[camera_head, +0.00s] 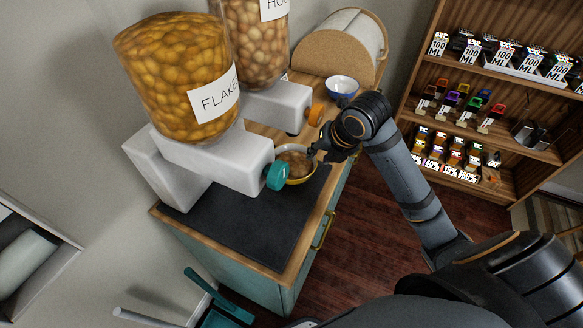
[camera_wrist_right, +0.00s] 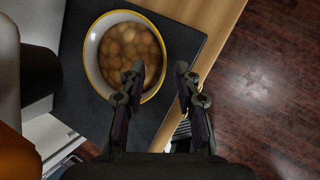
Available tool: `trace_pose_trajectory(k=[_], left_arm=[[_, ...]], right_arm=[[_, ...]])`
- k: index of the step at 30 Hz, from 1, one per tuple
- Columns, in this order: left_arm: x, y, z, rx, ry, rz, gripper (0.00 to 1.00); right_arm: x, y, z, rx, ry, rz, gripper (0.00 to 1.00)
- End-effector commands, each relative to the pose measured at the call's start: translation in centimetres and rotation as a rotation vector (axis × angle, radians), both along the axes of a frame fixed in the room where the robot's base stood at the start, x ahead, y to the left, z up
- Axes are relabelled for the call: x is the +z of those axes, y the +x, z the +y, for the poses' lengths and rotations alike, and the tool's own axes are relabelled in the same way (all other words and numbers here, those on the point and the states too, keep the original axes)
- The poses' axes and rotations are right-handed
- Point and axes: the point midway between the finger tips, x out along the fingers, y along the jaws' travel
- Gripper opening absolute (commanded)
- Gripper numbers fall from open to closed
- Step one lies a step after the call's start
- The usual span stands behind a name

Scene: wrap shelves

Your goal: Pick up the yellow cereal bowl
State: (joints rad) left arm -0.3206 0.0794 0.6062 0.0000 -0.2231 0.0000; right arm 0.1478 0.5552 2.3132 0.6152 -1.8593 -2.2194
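The yellow cereal bowl (camera_head: 304,178) sits on the dark mat (camera_head: 258,222) on the counter, by the teal knob (camera_head: 277,175) of the flakes dispenser. It holds brown cereal, and part of it is hidden by the knob. In the right wrist view, the bowl (camera_wrist_right: 92,45) shows a white inside and a yellow rim. My right gripper (camera_wrist_right: 158,76) is open over its right rim there. One finger is over the bowl's inside and the other is outside it. In the head view, my right gripper (camera_head: 316,152) is at the bowl's right side. My left gripper is not in view.
The flakes dispenser (camera_head: 205,155) and a second dispenser (camera_head: 275,103) stand left of and behind the bowl. A blue and white bowl (camera_head: 342,87) stands farther back. A wooden shelf (camera_head: 480,140) with small goods is at the right. Floor lies beyond the counter's right edge.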

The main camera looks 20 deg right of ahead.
Motion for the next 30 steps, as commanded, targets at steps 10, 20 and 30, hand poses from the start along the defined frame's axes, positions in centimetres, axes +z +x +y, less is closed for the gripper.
trace_pose_trajectory(k=[10, 20, 30], left_arm=[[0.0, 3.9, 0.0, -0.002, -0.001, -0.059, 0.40], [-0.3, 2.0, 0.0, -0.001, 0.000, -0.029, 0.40], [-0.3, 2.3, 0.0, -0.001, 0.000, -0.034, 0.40]], right_arm=[[-2.6, 1.2, 0.3, -0.002, 0.005, 0.003, 0.32], [-5.4, 2.7, 0.4, 0.001, -0.001, 0.000, 0.32], [-5.3, 2.7, 0.4, -0.001, -0.001, 0.000, 0.03]])
